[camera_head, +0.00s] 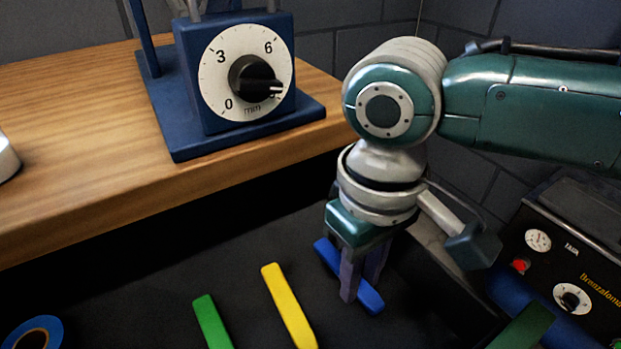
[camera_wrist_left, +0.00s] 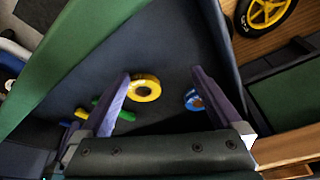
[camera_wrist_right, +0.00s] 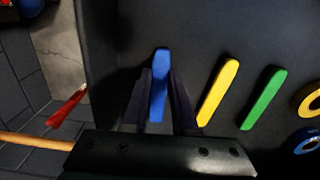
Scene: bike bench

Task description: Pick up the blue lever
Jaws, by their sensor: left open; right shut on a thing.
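The blue lever (camera_head: 369,295) lies on the dark surface, to the right of the yellow lever (camera_head: 289,305) in the head view. My right gripper (camera_head: 360,290) reaches down over it with its fingers on both sides, shut on its middle. In the right wrist view the blue lever (camera_wrist_right: 159,85) stands out between the fingertips (camera_wrist_right: 160,100). I cannot tell whether it is lifted off the surface. My left gripper (camera_wrist_left: 158,85) shows only in its own wrist view, open with nothing between its fingers.
A green lever (camera_head: 212,324) lies left of the yellow one. A blue tape roll (camera_head: 35,333) and a yellow tape roll (camera_wrist_left: 144,88) lie farther off. A wooden bench (camera_head: 90,130) carries a blue dial device (camera_head: 240,75). A control box (camera_head: 560,265) stands at right.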

